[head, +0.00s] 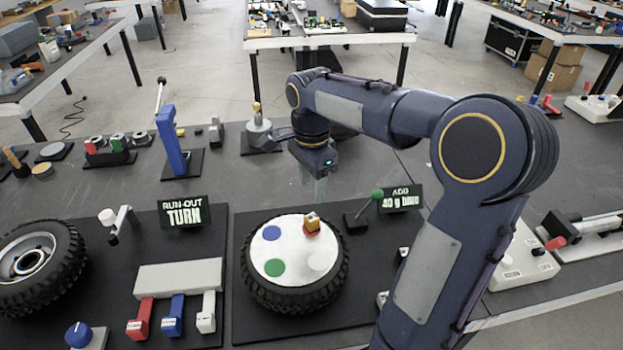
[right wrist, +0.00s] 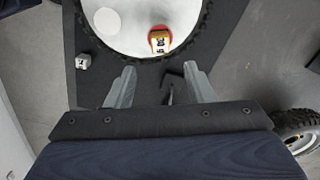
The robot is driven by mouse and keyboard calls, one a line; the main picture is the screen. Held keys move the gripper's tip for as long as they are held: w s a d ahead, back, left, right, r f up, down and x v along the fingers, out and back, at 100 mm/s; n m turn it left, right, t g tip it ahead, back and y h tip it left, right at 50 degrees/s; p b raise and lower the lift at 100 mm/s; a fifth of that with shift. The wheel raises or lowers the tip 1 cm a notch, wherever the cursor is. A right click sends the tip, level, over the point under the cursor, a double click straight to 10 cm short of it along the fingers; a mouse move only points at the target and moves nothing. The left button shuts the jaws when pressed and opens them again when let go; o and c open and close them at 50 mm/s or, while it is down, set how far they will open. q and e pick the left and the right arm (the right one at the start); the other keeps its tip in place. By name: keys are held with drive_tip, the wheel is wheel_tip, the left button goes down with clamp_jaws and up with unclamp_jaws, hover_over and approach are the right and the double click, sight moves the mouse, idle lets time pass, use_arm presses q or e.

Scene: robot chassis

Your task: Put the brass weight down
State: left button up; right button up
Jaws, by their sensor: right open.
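The brass weight (head: 312,222) is a small yellowish block standing on the red spot of a white disc (head: 293,228), which is set in a tyre (head: 262,297) lying flat. Blue, green and white spots mark the rest of the disc. In the right wrist view the weight (right wrist: 158,38) sits on the red spot near the disc's edge. My right gripper (head: 313,190) hangs behind the tyre, apart from the weight. Its two fingers (right wrist: 162,84) are spread with nothing between them. My left gripper is out of view.
A lever with a green knob (head: 376,195) and an "ADD 40 g" sign (head: 400,199) stand right of the tyre. A "RUN-OUT TURN" sign (head: 184,212) and a blue post (head: 171,140) are to the left. Red, blue and white levers (head: 172,315) sit front left.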

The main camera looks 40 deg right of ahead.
drive_tip(key=s+a+f+n+t+y, duration=0.3)
drive_tip(key=s+a+n+t, duration=0.2)
drive_tip(key=s+a+n, duration=0.9)
drive_tip(key=s+n, duration=0.3)
drive_tip(key=s, duration=0.1)
drive_tip(key=shift+f+n+t+y, duration=0.15)
drive_tip(key=shift+n+t+y, duration=0.15)
drive_tip(key=shift+y, duration=0.1)
